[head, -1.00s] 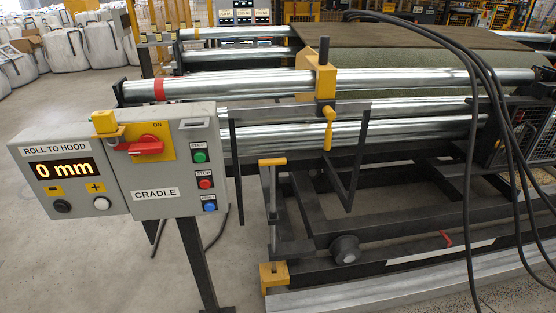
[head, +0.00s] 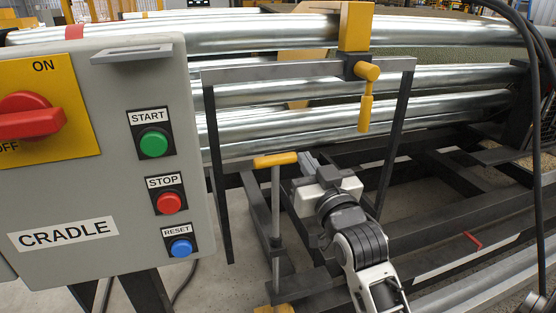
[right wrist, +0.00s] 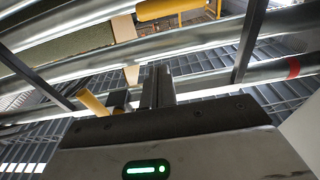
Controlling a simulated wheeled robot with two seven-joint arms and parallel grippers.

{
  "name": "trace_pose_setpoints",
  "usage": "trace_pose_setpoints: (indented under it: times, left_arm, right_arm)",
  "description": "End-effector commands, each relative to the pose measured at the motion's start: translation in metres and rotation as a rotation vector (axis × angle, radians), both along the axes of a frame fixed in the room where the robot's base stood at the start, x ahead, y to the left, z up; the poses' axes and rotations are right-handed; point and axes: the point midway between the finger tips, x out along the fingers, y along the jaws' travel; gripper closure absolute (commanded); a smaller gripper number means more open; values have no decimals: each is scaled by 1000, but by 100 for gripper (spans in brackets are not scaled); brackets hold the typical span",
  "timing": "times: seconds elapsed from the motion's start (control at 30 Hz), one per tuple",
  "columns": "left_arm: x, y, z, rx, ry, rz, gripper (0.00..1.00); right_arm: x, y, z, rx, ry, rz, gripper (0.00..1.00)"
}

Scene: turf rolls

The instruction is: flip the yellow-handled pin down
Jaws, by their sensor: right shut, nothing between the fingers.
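The pin's yellow handle (head: 275,159) lies level at the top of an upright grey rod (head: 276,205), left of the middle in the head view. A second yellow handle (head: 365,112) hangs down from the yellow clamp block on the upper roller. My right gripper (head: 305,160) is shut and empty, with its fingertips just right of the level handle's end. I cannot tell whether they touch. In the right wrist view the shut fingers (right wrist: 159,85) point up the picture, and a yellow handle (right wrist: 92,102) shows to their left. My left gripper is not in view.
The grey CRADLE control box (head: 110,150) with its red switch and buttons stands close at left. A dark hanging frame (head: 224,180) surrounds the handle area. Shiny rollers (head: 270,35) run across behind. Black cables (head: 535,60) hang at right.

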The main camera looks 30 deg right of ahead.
Motion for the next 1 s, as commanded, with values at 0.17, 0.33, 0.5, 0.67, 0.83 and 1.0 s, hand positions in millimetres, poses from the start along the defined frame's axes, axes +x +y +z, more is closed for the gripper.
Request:
trace_pose_setpoints:
  times: [0.17,0.33,0.5,0.67,0.83,1.0]
  left_arm:
    - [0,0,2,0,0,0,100]
    - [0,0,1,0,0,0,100]
    - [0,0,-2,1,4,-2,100]
    - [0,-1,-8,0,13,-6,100]
    - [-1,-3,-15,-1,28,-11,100]
    - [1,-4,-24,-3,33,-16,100]
  right_arm:
    - [0,0,1,0,0,0,100]
    - [2,0,1,0,1,1,100]
    - [21,-4,4,1,0,1,100]
    - [52,-12,9,-1,-2,1,100]
    - [84,-19,12,0,0,2,100]
    - [95,-22,-3,3,8,2,100]
